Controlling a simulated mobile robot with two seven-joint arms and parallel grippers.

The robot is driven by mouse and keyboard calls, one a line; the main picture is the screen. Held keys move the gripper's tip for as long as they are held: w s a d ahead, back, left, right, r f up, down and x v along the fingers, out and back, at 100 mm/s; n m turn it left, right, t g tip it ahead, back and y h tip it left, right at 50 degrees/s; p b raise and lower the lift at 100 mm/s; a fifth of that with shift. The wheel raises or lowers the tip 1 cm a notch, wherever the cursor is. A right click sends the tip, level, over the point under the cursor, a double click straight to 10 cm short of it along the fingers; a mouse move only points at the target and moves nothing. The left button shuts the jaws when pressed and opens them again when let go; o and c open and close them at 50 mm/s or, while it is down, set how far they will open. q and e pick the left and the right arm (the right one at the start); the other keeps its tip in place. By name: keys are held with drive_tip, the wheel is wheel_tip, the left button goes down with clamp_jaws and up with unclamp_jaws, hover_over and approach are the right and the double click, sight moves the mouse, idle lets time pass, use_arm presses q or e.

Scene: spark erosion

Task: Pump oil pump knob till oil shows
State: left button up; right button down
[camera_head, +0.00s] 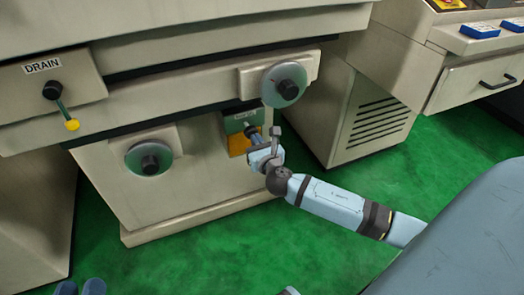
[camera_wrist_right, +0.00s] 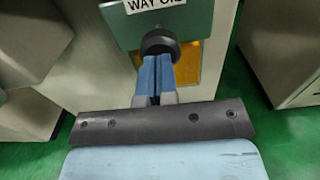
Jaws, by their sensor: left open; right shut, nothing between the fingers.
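The oil pump knob (camera_wrist_right: 158,40) is a dark round knob on a green plate (camera_wrist_right: 188,18), whose partly cut-off label reads "WAY OI…" in the right wrist view. An amber-yellow window or panel (camera_wrist_right: 187,65) shows below and behind the knob; it also shows in the head view (camera_head: 238,145). My right gripper (camera_wrist_right: 158,60) is shut and empty, its blue fingers pointing at the knob. The fingertips overlap the knob's lower face; I cannot tell if they touch. In the head view my right gripper (camera_head: 254,138) hides most of the knob. My left gripper (camera_head: 80,288) is open at the bottom left edge.
A handwheel (camera_head: 284,84) juts out above the green plate, and another (camera_head: 150,158) sits lower left. A DRAIN lever with a yellow end (camera_head: 72,125) is at the far left. A vented cabinet (camera_head: 370,115) stands to the right. The green floor in front is clear.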

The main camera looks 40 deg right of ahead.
sight(249, 130)
drive_tip(key=shift+w+d, duration=0.1)
drive_tip(key=shift+w, duration=0.2)
drive_tip(key=p+x, duration=0.1)
drive_tip(key=x, duration=0.1)
drive_tip(key=shift+w+r, duration=0.15)
drive_tip(key=shift+w, duration=0.25)
drive_tip(key=shift+w+d, duration=0.1)
drive_tip(key=shift+d, duration=0.05)
